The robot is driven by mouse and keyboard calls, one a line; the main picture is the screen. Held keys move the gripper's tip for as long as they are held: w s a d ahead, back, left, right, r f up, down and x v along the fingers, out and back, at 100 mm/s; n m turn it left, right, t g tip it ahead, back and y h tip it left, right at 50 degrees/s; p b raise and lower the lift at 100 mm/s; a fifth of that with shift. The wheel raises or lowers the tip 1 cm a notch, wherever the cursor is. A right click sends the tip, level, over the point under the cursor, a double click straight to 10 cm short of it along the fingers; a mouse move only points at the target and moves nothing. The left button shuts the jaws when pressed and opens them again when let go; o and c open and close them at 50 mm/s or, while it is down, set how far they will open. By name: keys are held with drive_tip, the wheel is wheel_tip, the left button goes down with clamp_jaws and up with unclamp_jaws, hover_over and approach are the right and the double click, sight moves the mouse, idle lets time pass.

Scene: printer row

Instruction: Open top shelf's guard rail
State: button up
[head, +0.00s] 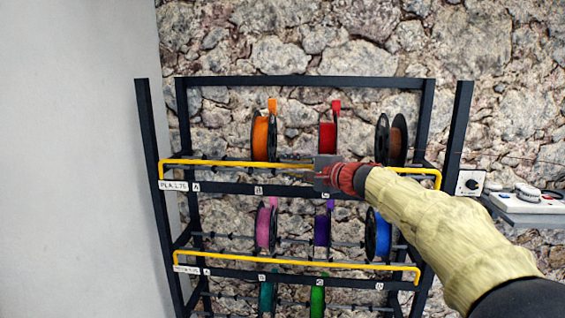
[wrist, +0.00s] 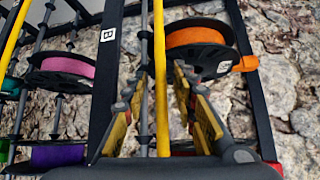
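The top shelf's guard rail (head: 215,162) is a thin yellow bar with bent ends, running across the rack's front just above the dark front beam. In the wrist view the rail (wrist: 162,60) passes between the fingers of my gripper (wrist: 160,105). The fingers, with yellow inner pads, stand apart on either side of the rail, with visible gaps. In the head view my gripper (head: 316,172) is at the rail, right of its middle, and hides part of it.
The top shelf (head: 230,188) holds an orange spool (head: 260,138), a red spool (head: 327,138) and a brown spool (head: 398,140). A lower yellow rail (head: 300,262) fronts pink, purple and blue spools. A wall is at left; a side shelf (head: 530,203) is at right.

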drive_tip(key=p+x, duration=0.1)
drive_tip(key=x, duration=0.3)
drive_tip(key=shift+w+a, duration=0.1)
drive_tip(key=shift+w, duration=0.15)
clamp_jaws()
idle(0.5)
